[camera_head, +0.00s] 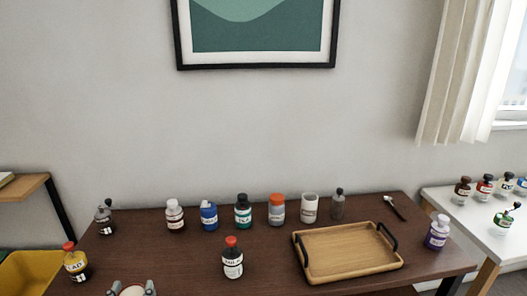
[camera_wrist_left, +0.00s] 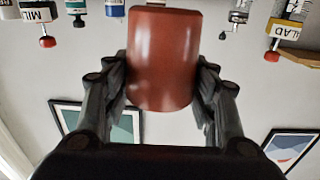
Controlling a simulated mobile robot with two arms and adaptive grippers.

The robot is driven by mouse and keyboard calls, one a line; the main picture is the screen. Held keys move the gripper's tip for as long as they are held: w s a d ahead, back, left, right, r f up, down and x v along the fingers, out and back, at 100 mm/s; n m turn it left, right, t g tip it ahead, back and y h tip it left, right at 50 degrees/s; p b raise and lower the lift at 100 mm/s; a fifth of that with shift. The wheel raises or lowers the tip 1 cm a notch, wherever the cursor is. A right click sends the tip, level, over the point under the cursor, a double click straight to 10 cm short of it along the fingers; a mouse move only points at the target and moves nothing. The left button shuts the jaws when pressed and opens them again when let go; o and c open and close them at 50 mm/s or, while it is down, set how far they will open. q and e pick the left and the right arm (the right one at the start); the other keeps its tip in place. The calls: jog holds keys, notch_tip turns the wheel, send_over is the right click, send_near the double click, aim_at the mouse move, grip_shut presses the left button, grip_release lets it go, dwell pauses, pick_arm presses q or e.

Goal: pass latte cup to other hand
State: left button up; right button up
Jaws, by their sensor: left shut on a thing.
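My left gripper (camera_head: 132,289) is at the bottom edge of the head view, in front of the dark brown table. It is shut on the latte cup, and only the cup's pale round top (camera_head: 132,292) shows there between the two fingers. In the left wrist view, which is upside down, the cup (camera_wrist_left: 164,60) is a smooth reddish-brown cylinder between the fingers of the left gripper (camera_wrist_left: 163,85). The cup's lower part is hidden in the head view. My right gripper is in neither view.
The dark brown table (camera_head: 185,262) carries several bottles along its back, a red-capped bottle (camera_head: 232,262) near the front and a yellow-brown bottle (camera_head: 77,265) at the left. A wooden tray (camera_head: 345,273) lies at the right, beside a purple bottle (camera_head: 437,235). The table's middle-left is clear.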

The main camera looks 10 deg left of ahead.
pick_arm(q)
jog(key=s+d+r+m+h, duration=0.15)
jog(key=s+d, duration=0.25)
jog(key=d, duration=0.4)
jog(key=s+d+r+m+h, duration=0.1)
jog(key=s+d+h, duration=0.1)
jog(key=s+d, duration=0.35)
jog(key=w+d+r+m+g+h, duration=0.2)
jog(key=w+d+m+g+h, duration=0.2)
jog(key=d+h, duration=0.4)
jog(key=w+d+r+m+g+h, duration=0.3)
jog(key=w+d+m+g+h, duration=0.2)
jog(key=d+m+h, duration=0.3)
jog(key=x, duration=0.2)
jog(key=shift+d, duration=0.45)
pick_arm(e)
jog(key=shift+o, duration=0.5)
